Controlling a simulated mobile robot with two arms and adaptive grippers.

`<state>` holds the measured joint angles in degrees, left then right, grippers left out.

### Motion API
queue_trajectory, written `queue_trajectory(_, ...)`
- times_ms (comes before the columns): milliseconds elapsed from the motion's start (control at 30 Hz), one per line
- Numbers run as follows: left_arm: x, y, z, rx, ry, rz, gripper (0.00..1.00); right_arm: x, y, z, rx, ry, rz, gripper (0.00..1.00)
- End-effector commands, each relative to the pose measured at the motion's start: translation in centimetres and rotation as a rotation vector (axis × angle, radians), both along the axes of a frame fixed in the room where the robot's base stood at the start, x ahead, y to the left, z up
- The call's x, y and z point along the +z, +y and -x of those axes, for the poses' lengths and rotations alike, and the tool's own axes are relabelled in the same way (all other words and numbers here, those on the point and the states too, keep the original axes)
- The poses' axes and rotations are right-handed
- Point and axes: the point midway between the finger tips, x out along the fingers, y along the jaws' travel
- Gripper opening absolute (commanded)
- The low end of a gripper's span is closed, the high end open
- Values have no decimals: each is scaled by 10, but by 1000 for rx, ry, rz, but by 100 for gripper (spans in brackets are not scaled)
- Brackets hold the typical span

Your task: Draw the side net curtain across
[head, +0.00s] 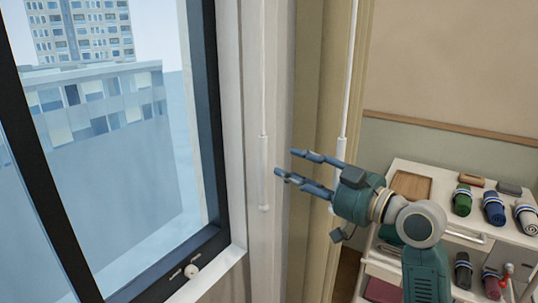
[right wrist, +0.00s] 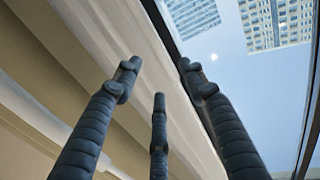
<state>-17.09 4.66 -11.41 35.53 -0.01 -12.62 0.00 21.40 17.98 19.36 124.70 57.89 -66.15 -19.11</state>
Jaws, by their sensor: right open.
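A pale strip (head: 282,60) runs upright beside the window; I cannot tell whether it is gathered net curtain or wall. A thin white wand with a thicker handle (head: 264,172) hangs in front of it. A second white wand (head: 345,100) hangs farther right by a beige-olive hanging or panel (head: 322,70), its lower part partly hidden by my gripper. My right gripper (head: 288,164) is open and empty, its fingers pointing left toward the first wand, apparently a little short of it. In the right wrist view its fingers (right wrist: 158,75) are spread with nothing between them. My left gripper is out of view.
A dark-framed window (head: 210,130) with a round knob (head: 191,271) fills the left, with buildings outside. At right a white trolley (head: 460,225) carries a wooden tray (head: 411,186) and several rolled coloured items, close to my right arm.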

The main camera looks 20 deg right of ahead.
Motion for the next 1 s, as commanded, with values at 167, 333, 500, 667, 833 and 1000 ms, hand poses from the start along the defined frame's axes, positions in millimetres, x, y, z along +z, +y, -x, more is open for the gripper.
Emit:
queue_trajectory(167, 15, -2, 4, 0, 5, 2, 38, 4, 16, -30, 3, 3, -8, 42)
queue_trajectory(333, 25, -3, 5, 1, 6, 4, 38, 3, 30, -59, 1, 3, -6, 42)
queue_trajectory(500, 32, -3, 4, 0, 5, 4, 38, 1, 40, -79, 1, 4, -6, 42)
queue_trajectory(667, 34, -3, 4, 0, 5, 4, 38, 0, 44, -87, -1, 3, -3, 42)
queue_trajectory(833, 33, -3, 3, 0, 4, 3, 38, -1, 44, -88, -1, 2, -2, 42)
queue_trajectory(1000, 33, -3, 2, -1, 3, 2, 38, -1, 44, -88, -1, 3, -2, 28)
